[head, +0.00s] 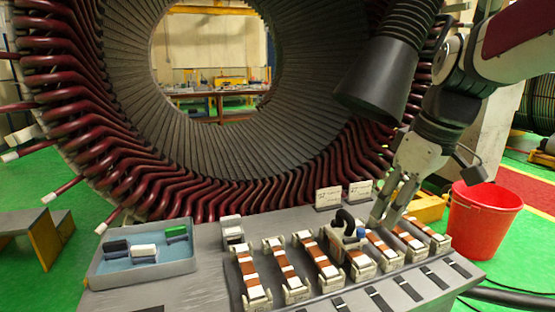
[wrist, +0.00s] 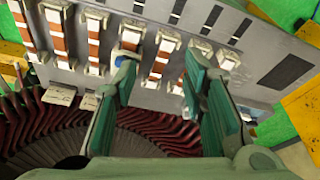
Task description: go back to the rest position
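My gripper (head: 387,218) is above the right half of the grey bench (head: 207,270) in the head view, pointing down at the row of white holders with copper-coloured strips. In the wrist view my gripper (wrist: 160,72) has its two green fingers well apart, with nothing held between them. Holders with copper-coloured strips (wrist: 160,57) show behind the gap. A black-handled tool (head: 345,222) stands on the bench just left of the fingers in the head view. I cannot tell the exact height of the fingertips above the holders.
The large stator (head: 215,150) with dark red coil ends rises behind the bench. A black cylinder (head: 378,80) hangs left of my arm. A blue tray (head: 143,267) with small blocks sits at the bench's left. A red bucket (head: 483,225) stands to the right. Two labels (head: 343,194) stand at the back edge.

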